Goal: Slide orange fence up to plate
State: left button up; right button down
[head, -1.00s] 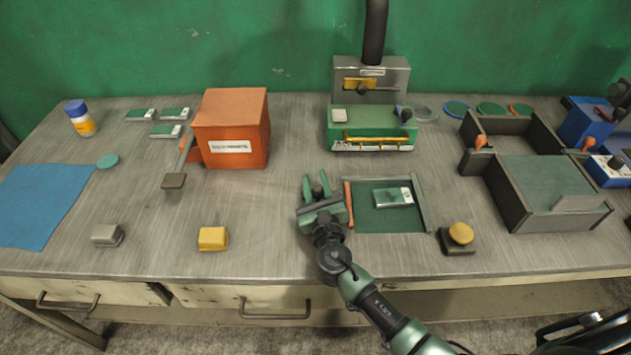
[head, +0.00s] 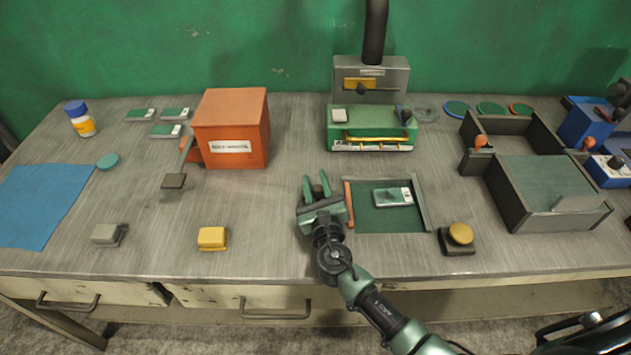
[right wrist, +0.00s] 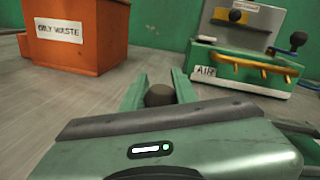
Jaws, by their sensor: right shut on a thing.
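The orange fence (head: 349,204) is a thin upright bar along the left side of a green-floored tray (head: 385,222). The plate (head: 393,196), green with a pale right end, lies flat in the tray, with a gap between it and the fence. My right gripper (head: 317,186) is just left of the fence, low over the bench. Its fingers are shut on a dark round knob (right wrist: 158,95), seen between them in the right wrist view. The palm hides any link between knob and fence. My left gripper is not in view.
An orange waste box (head: 232,127) stands behind to the left, a green air fixture (head: 370,128) behind the tray. A yellow button (head: 460,233) sits right of the tray, a yellow block (head: 212,238) to the left.

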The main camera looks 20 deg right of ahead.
aim_at(352, 207)
jog(key=d, duration=0.2)
jog(key=s+d, duration=0.1)
jog(key=d, duration=0.1)
jog(key=s+d, duration=0.1)
jog(key=d, duration=0.2)
jog(key=shift+f+p, duration=0.1)
jog(key=shift+p, duration=0.3)
jog(key=shift+a, duration=0.1)
jog(key=c, duration=1.1)
grip_release()
jog(key=s, duration=0.5)
jog(key=s+a+b, duration=0.1)
jog(key=s, duration=0.1)
jog(key=shift+s, duration=0.4)
